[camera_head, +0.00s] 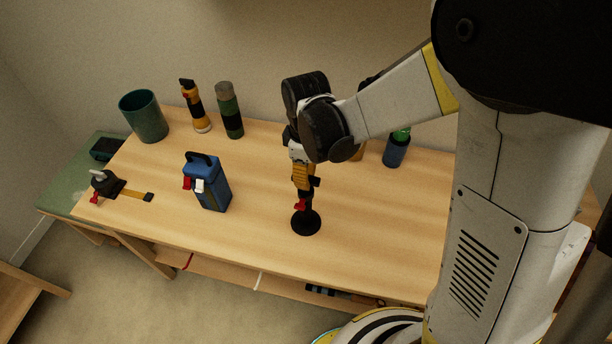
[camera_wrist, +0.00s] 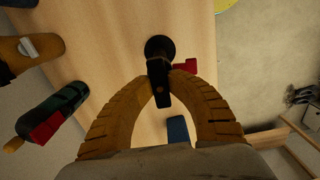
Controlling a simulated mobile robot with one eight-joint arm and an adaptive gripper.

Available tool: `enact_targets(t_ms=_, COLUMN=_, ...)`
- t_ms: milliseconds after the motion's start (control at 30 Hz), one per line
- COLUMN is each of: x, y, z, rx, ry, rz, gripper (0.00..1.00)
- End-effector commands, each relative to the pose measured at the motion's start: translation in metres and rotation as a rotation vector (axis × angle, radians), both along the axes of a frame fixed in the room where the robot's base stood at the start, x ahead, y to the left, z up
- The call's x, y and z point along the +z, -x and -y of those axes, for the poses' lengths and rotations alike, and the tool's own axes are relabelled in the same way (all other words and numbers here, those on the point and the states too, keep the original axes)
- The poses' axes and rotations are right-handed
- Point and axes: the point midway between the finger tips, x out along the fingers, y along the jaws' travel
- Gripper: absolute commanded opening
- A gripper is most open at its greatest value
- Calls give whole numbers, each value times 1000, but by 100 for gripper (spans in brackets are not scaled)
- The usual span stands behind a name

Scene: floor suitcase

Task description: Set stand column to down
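The stand has a round black base (camera_head: 305,223) on the wooden table, with a red part (camera_head: 300,205) low on its upright column. In the wrist view the black column (camera_wrist: 159,70) rises from its base (camera_wrist: 160,46), with the red part (camera_wrist: 186,66) at its side. My gripper (camera_head: 302,185) reaches down over the column from above. In the wrist view the orange fingers (camera_wrist: 160,82) curve in from both sides, and their tips appear to touch the column. The head view hides most of the column behind my gripper.
A blue box with a handle (camera_head: 213,185) stands left of the stand. A black clamp-like tool (camera_head: 106,184) lies farther left. A teal cup (camera_head: 146,118), a yellow-black flashlight (camera_head: 195,108), a green-black cylinder (camera_head: 230,112) and a blue bottle (camera_head: 395,152) stand behind. The table front is clear.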

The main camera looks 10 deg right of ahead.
Motion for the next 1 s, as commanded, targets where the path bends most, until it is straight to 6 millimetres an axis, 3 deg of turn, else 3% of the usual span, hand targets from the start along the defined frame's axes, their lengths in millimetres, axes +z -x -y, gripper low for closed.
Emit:
enact_targets(t_ms=33, x=-1, y=0, z=0, rx=0, ry=0, rz=0, gripper=34)
enact_targets(t_ms=67, x=-1, y=0, z=0, rx=0, ry=0, rz=0, gripper=41)
enact_targets(t_ms=467, x=8, y=0, z=0, rx=0, ry=0, rz=0, gripper=41)
enact_targets(t_ms=800, x=78, y=0, z=0, rx=0, ry=0, rz=0, gripper=41)
enact_targets(t_ms=1000, x=110, y=0, z=0, rx=0, ry=0, rz=0, gripper=41)
